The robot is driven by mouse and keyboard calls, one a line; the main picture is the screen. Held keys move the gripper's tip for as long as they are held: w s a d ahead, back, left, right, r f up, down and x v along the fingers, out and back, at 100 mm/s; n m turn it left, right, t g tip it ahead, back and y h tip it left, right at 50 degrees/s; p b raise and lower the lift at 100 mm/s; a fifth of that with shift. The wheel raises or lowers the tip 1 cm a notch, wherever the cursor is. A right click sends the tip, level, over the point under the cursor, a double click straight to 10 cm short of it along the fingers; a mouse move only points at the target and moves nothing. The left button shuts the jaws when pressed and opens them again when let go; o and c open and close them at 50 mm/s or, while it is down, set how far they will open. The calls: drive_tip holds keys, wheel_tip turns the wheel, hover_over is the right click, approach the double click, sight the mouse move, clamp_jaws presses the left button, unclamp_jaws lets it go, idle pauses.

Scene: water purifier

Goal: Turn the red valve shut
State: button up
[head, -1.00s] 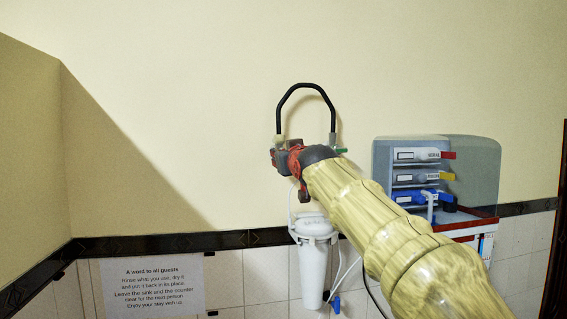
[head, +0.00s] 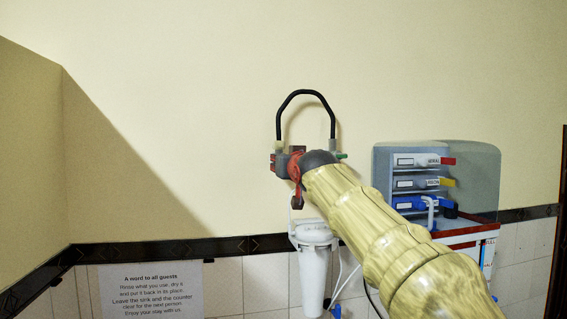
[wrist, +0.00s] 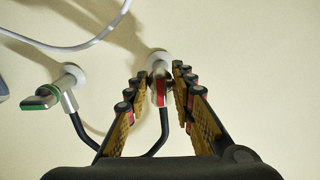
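The red valve (wrist: 160,85) has a short lever with a red stripe on a round white wall fitting. In the wrist view it lies between the two fingers of my gripper (wrist: 157,88). The fingers are spread, with a gap on the left side of the lever and a narrow one on the right; contact cannot be told.
A green-striped valve (wrist: 45,98) sits left in the wrist view; its green handle (head: 342,156) shows at the black hose's (head: 306,92) right end. A white filter housing (head: 313,270) hangs below. A cabinet (head: 385,160) with labelled levers stands right. A notice (head: 150,292) hangs lower left.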

drive_tip(key=shift+o, duration=0.6)
drive_tip(key=shift+r, duration=0.1)
drive_tip(key=shift+s, duration=0.1)
drive_tip(key=shift+s+d, duration=0.1)
drive_tip(key=shift+s, duration=0.15)
drive_tip(key=v, duration=1.1)
drive_tip(key=shift+s, duration=0.1)
